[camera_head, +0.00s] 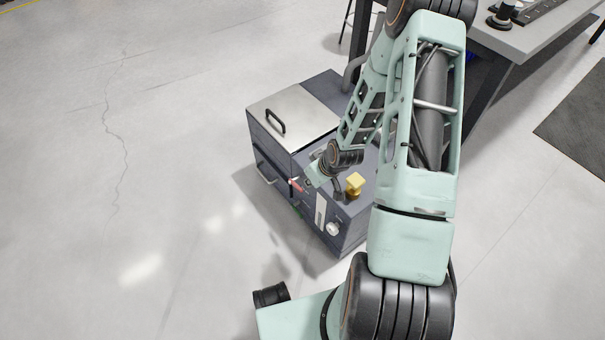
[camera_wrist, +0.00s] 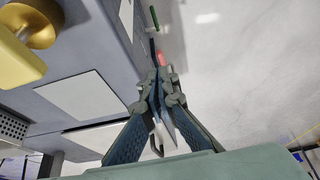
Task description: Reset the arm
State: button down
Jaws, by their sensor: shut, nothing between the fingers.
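My gripper (camera_wrist: 161,82) is shut and empty in the wrist view, its fingertips together beside the grey machine's edge. In the head view my green arm reaches from the lower right, up and over, and its wrist end hangs over the front of the grey machine (camera_head: 345,205). A red part (camera_head: 296,185) shows close to the gripper end in the head view. A red spot (camera_wrist: 162,59) also shows just beyond the fingertips in the wrist view; I cannot tell whether they touch it.
The machine has a silver lid (camera_head: 292,117) with a black handle and a yellow knob (camera_head: 354,183), which also shows in the wrist view (camera_wrist: 20,60). A table (camera_head: 520,35) with a keyboard stands at the upper right. The floor at left is clear.

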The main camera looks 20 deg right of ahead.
jog(key=shift+s+d+r, duration=0.25)
jog(key=shift+s+r, duration=0.05)
jog(key=shift+s, duration=0.3)
